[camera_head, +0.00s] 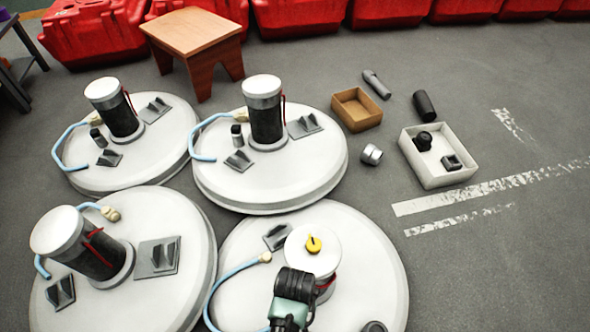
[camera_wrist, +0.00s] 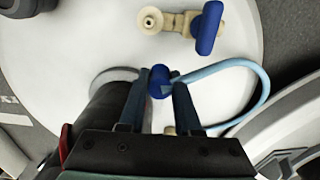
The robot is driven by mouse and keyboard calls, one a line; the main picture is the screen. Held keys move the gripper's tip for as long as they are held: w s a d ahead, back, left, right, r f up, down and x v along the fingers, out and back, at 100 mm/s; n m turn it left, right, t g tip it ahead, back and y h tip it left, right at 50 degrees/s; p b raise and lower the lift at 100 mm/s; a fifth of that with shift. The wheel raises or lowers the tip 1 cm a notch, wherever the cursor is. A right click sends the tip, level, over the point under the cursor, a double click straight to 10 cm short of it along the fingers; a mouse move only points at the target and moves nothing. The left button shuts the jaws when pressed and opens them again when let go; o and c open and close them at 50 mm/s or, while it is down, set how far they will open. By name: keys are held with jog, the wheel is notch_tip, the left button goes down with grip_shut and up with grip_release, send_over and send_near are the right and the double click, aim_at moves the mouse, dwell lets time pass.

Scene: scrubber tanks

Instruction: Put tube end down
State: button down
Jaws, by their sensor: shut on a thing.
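My gripper (camera_wrist: 160,92) is low over the front right white tank (camera_head: 365,255). In the wrist view its fingers are shut on a blue tube end (camera_wrist: 160,75). A light blue tube (camera_wrist: 262,85) runs from it, loops out to the right and back to a beige fitting (camera_wrist: 170,130) partly hidden by the gripper. A beige pipe piece (camera_wrist: 180,20) with a blue handle (camera_wrist: 209,28) lies on the tank, apart from the held end. In the head view my gripper (camera_head: 285,322) is at the bottom edge, and its fingertips and the held end are hard to see there. The tube (camera_head: 225,278) curves left to its beige far end (camera_head: 265,257).
Other tanks stand left and behind. A white tray (camera_head: 437,180), brown box (camera_head: 365,120) and stool (camera_head: 195,35) stand on the floor.

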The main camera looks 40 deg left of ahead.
notch_tip(320, 180, down, 5)
jog(key=b, duration=0.3)
jog(key=shift+b, duration=0.3)
jog(key=c, duration=0.6)
grip_release()
jog(key=shift+f, duration=0.1)
notch_tip(320, 180, up, 12)
jog(key=p, duration=0.9)
jog(key=shift+r, duration=0.2)
